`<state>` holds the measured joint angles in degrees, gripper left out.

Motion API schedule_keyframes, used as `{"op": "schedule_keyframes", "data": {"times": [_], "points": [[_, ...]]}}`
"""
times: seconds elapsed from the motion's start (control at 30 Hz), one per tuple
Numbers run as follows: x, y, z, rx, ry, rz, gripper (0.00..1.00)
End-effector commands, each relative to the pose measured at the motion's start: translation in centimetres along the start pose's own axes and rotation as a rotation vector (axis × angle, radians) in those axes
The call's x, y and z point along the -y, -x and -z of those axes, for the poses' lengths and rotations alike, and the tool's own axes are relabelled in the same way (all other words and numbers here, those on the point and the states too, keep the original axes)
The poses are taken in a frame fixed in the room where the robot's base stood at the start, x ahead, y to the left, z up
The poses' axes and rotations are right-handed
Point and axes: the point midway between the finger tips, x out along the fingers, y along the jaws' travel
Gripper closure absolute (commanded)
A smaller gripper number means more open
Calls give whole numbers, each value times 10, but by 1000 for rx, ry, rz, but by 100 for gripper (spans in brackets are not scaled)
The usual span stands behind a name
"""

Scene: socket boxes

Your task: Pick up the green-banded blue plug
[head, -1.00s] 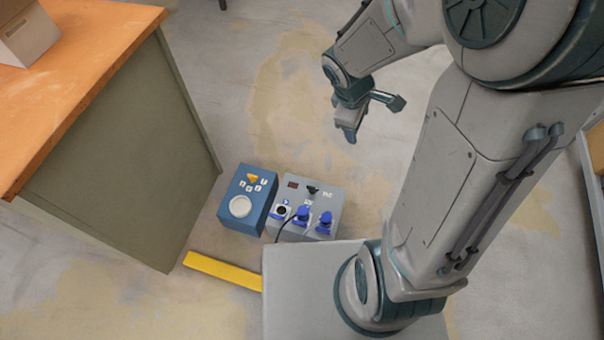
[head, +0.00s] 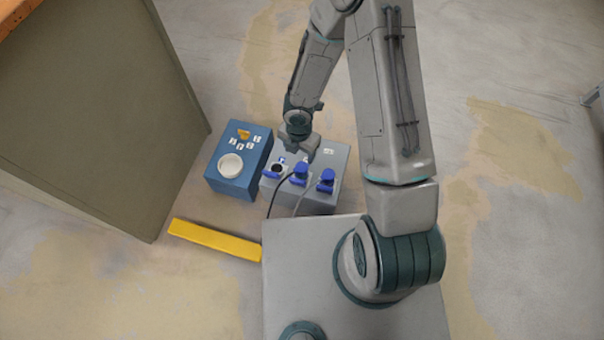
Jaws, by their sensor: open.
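A grey socket box (head: 340,160) stands on the floor with a row of blue sockets on top. A blue plug (head: 300,173) sits in the middle and another blue plug (head: 326,180) sits at the right. The left socket (head: 277,170) shows a dark round opening. A green band is too small to make out on either plug. My gripper (head: 302,152) is open and hangs just behind the middle plug in the picture, over the box. It hides part of the box's top. Whether it touches anything cannot be told.
A blue box (head: 247,145) with a white round socket stands close to the left of the grey one. A yellow bar (head: 215,240) lies on the floor nearby. A large grey-green cabinet (head: 90,110) stands at the left.

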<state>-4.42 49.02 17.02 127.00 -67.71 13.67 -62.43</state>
Motion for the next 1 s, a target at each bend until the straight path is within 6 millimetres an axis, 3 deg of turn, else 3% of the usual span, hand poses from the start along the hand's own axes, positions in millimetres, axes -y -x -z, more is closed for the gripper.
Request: {"op": "schedule_keyframes", "data": {"times": [0.1,0.3,0.67,1.0], "points": [[0,-28,0,1,0,2,38],[0,-59,-1,2,-1,1,38],[2,-75,-2,2,-4,2,38],[6,-114,-6,3,-4,2,38]]}}
